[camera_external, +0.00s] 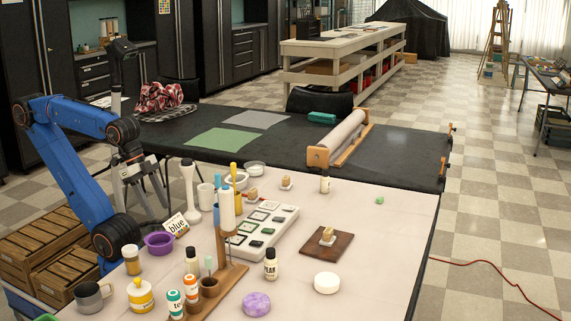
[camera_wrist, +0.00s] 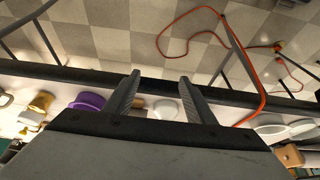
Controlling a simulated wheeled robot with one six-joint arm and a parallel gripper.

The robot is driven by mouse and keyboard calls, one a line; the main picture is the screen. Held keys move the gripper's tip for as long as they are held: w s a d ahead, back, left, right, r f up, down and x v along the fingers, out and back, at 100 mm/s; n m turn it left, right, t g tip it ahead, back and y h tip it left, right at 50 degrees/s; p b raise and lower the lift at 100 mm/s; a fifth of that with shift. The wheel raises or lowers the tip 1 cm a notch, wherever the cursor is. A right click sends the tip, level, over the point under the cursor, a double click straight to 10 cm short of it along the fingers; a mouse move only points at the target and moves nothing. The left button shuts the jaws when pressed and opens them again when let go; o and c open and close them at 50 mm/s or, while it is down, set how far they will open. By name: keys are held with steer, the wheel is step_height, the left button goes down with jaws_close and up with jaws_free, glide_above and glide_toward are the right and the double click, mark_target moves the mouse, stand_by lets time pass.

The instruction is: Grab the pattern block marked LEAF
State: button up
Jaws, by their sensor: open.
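A white tray (camera_external: 290,221) on the pale table holds several small square blocks (camera_external: 256,243), some dark green and some pale. Their markings are too small to read, so I cannot tell which is marked LEAF. My gripper (camera_external: 150,182) is raised beside the table's left edge, left of the tray and apart from it. In the wrist view my gripper (camera_wrist: 160,78) has its two fingers spread, with nothing between them. I cannot make out the tray in the wrist view.
The table's right side is mostly clear.

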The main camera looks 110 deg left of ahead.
step_height(320, 180, up, 22)
steer(key=w+a+r+m+g, duration=0.1)
steer(key=w+a+r+m, duration=0.15)
steer(key=w, duration=0.35)
steer(key=w+a+r+m+g, duration=0.1)
steer(key=w+a+r+m, duration=0.1)
steer(key=w+a+m, duration=0.3)
steer(key=m+g, duration=0.3)
steer(key=m, duration=0.7)
glide_above(287, 177)
steer(key=a, duration=0.1)
step_height(287, 177, down, 10)
step_height(287, 177, down, 17)
steer(key=shift+s+d+f, duration=0.15)
steer(key=c, duration=1.1)
